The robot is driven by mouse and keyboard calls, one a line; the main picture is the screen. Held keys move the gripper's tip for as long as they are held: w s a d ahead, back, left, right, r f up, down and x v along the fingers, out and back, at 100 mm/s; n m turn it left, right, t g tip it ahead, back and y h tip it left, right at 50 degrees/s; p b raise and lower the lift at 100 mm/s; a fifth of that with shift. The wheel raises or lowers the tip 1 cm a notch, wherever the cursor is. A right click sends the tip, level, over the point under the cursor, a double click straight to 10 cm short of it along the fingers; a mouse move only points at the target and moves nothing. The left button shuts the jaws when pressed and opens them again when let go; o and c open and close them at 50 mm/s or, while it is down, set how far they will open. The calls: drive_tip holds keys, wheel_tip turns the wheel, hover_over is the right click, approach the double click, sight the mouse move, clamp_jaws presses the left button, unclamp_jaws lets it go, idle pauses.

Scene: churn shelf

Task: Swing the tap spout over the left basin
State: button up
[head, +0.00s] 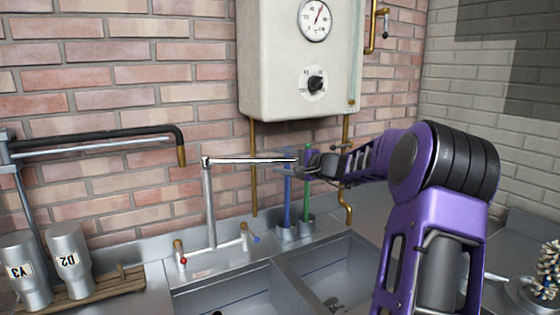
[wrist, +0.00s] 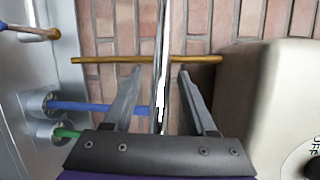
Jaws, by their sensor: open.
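The tap spout (head: 250,161) is a thin shiny tube that runs right from the top of an upright riser, along the brick wall. In the wrist view the spout (wrist: 162,60) passes between the two fingers of my gripper (wrist: 160,72), with a gap visible on either side. My gripper (head: 301,160) is open around the free end of the spout in the head view. The left basin (head: 228,287) lies in front of the riser, partly cut off by the picture edge. The right basin (head: 335,262) lies beside it, partly hidden by my arm.
A blue-handled tool (head: 287,195) and a green-handled one (head: 306,185) stand in cups below my gripper. A boiler (head: 290,60) with brass pipes (head: 254,170) hangs above. Tap handles with red (head: 183,261) and blue marks flank the riser. Metal bottles (head: 70,260) stand left.

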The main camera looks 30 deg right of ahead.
drive_tip(key=shift+w+a, duration=0.15)
drive_tip(key=shift+w, duration=0.15)
clamp_jaws()
drive_tip(key=shift+f, duration=0.1)
idle(1.2)
